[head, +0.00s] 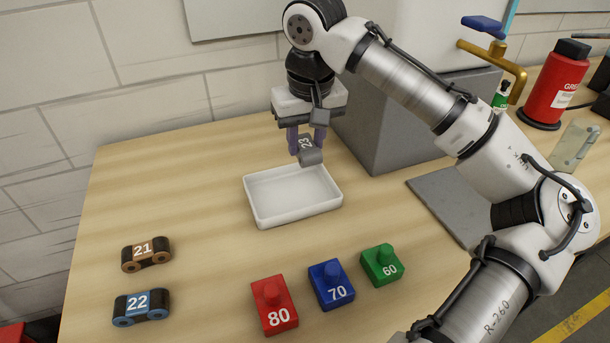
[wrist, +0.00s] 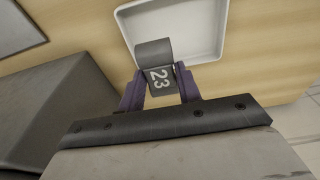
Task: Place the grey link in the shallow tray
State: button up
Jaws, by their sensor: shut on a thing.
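The grey link (head: 309,155), marked 23, is held between the purple fingers of my gripper (head: 306,142). In the head view it hangs above the back edge of the shallow tray (head: 254,209). The tray is white, rectangular and shows no object inside. In the wrist view, the grey link (wrist: 154,52) sits between the fingers of my gripper (wrist: 160,85) and overlaps the near edge of the tray (wrist: 222,30). The link appears raised clear of the tray floor.
A brown link 21 (head: 147,254) and a blue link 22 (head: 141,307) lie at the left. Red 80 (head: 274,305), blue 70 (head: 331,285) and green 60 (head: 382,265) blocks stand in front of the tray. A grey box (head: 375,130) stands behind right.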

aim_at(308, 148)
notch_tip(308, 148, down, 9)
jog(key=shift+r, duration=0.1)
dwell(0.3)
jog(key=shift+f, duration=0.2)
jog(key=o, duration=1.1)
jog(key=shift+r, duration=0.15)
jog(key=r, duration=0.4)
jog(key=s+r, duration=0.1)
jog(key=r, duration=0.7)
jog(key=shift+s+d, duration=0.25)
jog(key=shift+s, duration=0.1)
